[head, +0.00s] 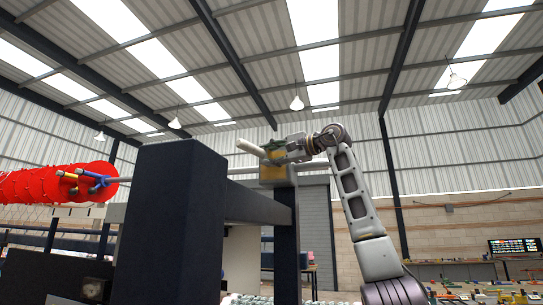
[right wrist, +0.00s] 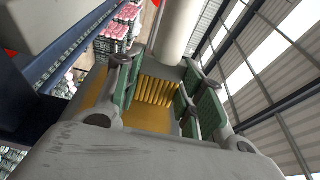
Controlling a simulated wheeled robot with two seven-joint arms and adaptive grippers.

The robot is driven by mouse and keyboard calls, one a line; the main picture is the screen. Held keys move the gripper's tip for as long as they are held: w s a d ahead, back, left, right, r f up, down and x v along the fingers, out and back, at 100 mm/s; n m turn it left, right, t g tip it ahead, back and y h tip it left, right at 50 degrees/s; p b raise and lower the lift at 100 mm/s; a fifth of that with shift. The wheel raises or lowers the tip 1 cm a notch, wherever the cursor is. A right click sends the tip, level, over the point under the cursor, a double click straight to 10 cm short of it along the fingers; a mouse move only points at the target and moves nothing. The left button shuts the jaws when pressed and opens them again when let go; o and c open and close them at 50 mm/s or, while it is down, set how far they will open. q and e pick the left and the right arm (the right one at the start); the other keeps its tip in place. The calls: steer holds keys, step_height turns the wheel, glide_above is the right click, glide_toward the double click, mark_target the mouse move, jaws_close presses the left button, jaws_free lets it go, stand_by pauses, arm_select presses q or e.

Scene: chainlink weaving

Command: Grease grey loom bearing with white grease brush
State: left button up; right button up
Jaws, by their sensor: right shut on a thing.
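My right gripper (head: 268,150) reaches in from the right, at the top of a dark loom post. It is shut on the white grease brush (head: 249,147), whose pale round handle sticks out up and left. In the right wrist view the brush (right wrist: 178,25) stands beyond the green-padded fingers (right wrist: 158,98). A ridged yellow part, perhaps bristles, shows between them. A small grey and yellow block (head: 272,174) sits just below the gripper, in line with a grey shaft (head: 318,164). I cannot clearly tell the grey loom bearing from it, nor whether the brush touches it. My left gripper is out of view.
A large dark loom post (head: 172,220) stands in front on the left, with a dark beam (head: 258,207) running from it. Cluttered benches (head: 455,270) stand at the back right. The space above the gripper is free.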

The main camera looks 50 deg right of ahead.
steer(key=shift+w+a, duration=0.25)
steer(key=shift+w, duration=0.3)
steer(key=shift+w+a, duration=0.35)
steer(key=shift+w, duration=0.3)
stand_by(0.3)
steer(key=shift+w+a, duration=0.35)
steer(key=shift+w, duration=0.35)
steer(key=shift+w+a, duration=0.3)
steer(key=shift+w, duration=0.45)
steer(key=shift+s, duration=0.1)
